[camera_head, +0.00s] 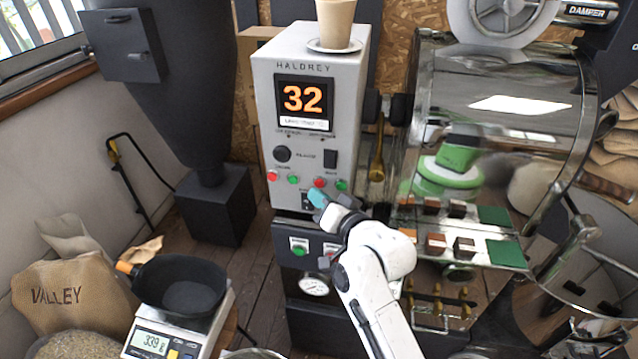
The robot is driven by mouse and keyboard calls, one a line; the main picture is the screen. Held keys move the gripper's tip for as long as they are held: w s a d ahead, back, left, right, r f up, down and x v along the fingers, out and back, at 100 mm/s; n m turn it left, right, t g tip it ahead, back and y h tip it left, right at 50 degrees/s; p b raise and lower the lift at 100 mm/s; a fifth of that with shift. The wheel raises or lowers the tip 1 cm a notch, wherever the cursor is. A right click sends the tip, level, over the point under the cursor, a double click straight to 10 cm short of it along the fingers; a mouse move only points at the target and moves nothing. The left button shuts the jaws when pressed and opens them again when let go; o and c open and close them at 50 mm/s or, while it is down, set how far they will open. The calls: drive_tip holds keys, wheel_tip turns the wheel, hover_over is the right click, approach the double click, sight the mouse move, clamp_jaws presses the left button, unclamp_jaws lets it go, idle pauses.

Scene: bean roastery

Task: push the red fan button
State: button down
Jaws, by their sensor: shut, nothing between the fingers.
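A grey control box (264,110) marked HALDREY has a row of small buttons low on its front. From left to right they are a red button (272,176), a green button (293,179), a second red button (319,183) and a second green button (341,185). Their labels are too small to read, so I cannot tell which red one is the fan's. My gripper (317,197) is shut and empty, its teal tip just below the second red button. I cannot tell whether it touches the panel. It partly hides the panel below the row.
A lower panel has another green button (299,250); my arm partly covers its right side. A cup (335,25) on a saucer stands on the box. The shiny roaster drum (500,130) is close on the right. A scale (165,338) with a black pan (180,287) stands front left.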

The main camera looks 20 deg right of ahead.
drive_tip(key=s+a+p, duration=0.1)
drive_tip(key=s, duration=0.1)
drive_tip(key=s+a+p, duration=0.1)
drive_tip(key=s+a, duration=0.1)
drive_tip(key=shift+p, duration=0.3)
idle(0.8)
drive_tip(key=s+d+f+n+g+h, duration=0.15)
drive_tip(key=s+f+g, duration=0.25)
drive_tip(key=s+f, duration=0.4)
drive_tip(key=s+d+f+n+g, duration=0.25)
drive_tip(key=s+f+g, duration=0.2)
drive_tip(key=s, duration=0.55)
drive_tip(key=s+d+f+g, duration=0.1)
drive_tip(key=s+d+g, duration=0.1)
drive_tip(key=s, duration=0.7)
drive_tip(key=s+d+f+n+g+h, duration=0.1)
drive_tip(key=s+g, duration=0.3)
drive_tip(key=s, duration=0.5)
drive_tip(key=shift+d+f+g, duration=0.35)
drive_tip(key=shift+d+f, duration=0.25)
drive_tip(key=shift+d, duration=0.05)
